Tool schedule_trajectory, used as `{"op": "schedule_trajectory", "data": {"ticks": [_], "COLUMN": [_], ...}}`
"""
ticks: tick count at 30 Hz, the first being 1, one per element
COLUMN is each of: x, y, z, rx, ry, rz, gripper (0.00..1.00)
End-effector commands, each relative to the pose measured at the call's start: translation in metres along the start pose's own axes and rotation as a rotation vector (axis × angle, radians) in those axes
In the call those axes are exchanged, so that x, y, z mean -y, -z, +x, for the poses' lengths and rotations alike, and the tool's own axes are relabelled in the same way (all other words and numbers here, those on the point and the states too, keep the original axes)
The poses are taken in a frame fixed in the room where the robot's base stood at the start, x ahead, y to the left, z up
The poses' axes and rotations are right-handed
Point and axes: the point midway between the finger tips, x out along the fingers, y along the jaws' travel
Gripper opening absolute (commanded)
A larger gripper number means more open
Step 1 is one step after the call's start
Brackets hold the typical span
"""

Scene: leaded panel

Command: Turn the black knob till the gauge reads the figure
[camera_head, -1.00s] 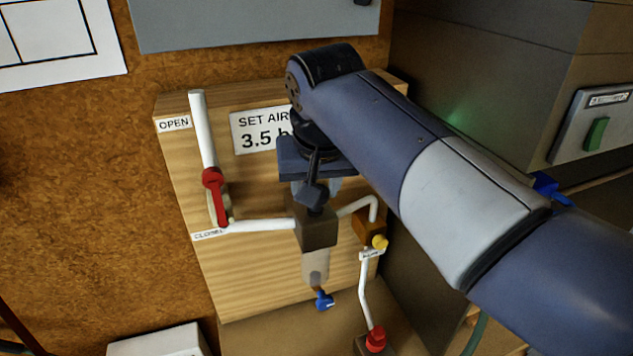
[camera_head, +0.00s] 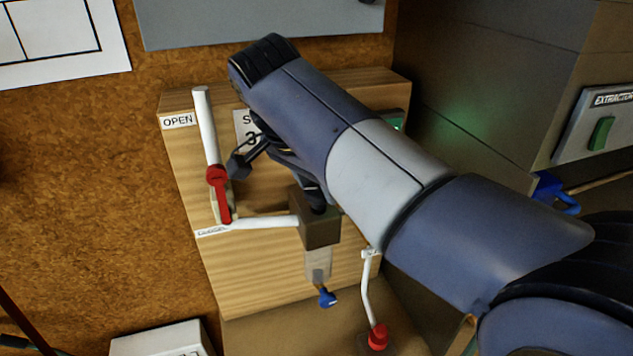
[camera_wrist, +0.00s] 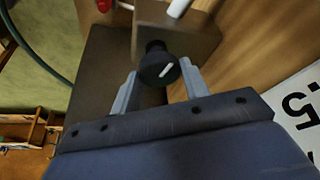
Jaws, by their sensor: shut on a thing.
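The black knob (camera_wrist: 158,66) has a white pointer mark and sits on the regulator's brown block in the wrist view. My gripper (camera_wrist: 160,74) is shut on the knob, one grey finger on each side. In the head view the brown block (camera_head: 319,228) stands on a wooden board, and my arm hides most of the gripper and knob. The sign with the figure (camera_head: 245,124) is mostly covered by my arm there; part of its lettering shows in the wrist view (camera_wrist: 298,104). I cannot make out a gauge face or reading.
A white pipe with a red lever (camera_head: 219,190) stands left of the block, by the OPEN label (camera_head: 178,120). A clear bowl with a blue drain tap (camera_head: 326,297) hangs below. A red knob (camera_head: 377,338) is lower right. A grey cabinet (camera_head: 480,90) stands at the right.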

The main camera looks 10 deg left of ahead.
Motion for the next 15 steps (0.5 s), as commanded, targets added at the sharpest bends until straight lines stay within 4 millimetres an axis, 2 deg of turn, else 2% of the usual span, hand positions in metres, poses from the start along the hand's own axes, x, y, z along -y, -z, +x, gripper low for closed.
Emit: {"op": "schedule_trajectory", "data": {"ticks": [15], "x": [0.001], "y": [-0.0002], "z": [-0.0003], "rx": [0.001], "ry": [-0.042], "rz": [0.104], "gripper": [0.2]}}
